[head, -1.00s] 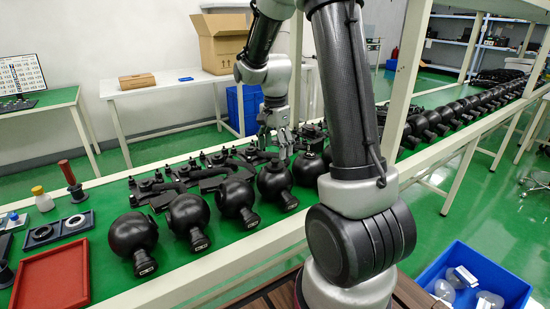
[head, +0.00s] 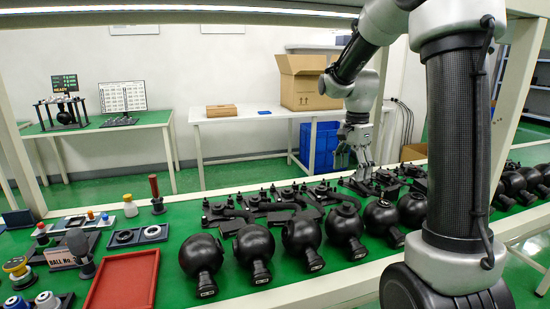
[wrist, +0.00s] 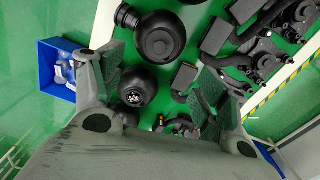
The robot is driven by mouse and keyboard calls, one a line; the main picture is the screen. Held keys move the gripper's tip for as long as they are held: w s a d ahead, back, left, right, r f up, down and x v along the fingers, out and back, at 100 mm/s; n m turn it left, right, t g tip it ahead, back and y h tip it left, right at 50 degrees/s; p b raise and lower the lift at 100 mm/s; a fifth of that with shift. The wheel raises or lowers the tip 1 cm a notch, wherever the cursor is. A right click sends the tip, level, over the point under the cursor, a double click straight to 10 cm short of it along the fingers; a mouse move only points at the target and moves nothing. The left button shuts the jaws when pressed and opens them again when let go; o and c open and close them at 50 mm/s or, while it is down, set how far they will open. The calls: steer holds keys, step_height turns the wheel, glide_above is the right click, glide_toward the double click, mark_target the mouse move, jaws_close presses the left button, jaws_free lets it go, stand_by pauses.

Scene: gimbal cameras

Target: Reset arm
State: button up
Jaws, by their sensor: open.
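My gripper (head: 364,172) hangs from my arm above the green workbench (head: 225,288), over the row of black parts. In the wrist view my gripper (wrist: 155,90) is open, its two fingers wide apart with nothing held between them. Below it in that view are black ball housings (wrist: 160,38) and black bracket parts (wrist: 232,38). How far the fingertips are from these parts is hard to tell.
Several black balls (head: 301,234) line the bench's front edge. A red tray (head: 124,281) and small fixtures (head: 138,236) lie at left. Behind stands a white table (head: 240,120) with a cardboard box (head: 308,82). A blue bin (wrist: 62,72) shows in the wrist view.

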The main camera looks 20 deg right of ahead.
steer(key=s+a+r+n+t, duration=0.2)
steer(key=s+n, duration=0.5)
steer(key=s, duration=0.5)
steer(key=s+a+r+n+t, duration=0.2)
steer(key=s+r+n, duration=0.3)
steer(key=s+n, duration=0.3)
steer(key=s+a, duration=0.1)
steer(key=s, duration=0.2)
steer(key=shift+s+r+n, duration=0.2)
steer(key=shift+s+n, duration=0.1)
steer(key=shift+s, duration=0.1)
steer(key=shift+a, duration=0.1)
steer(key=shift+c, duration=0.2)
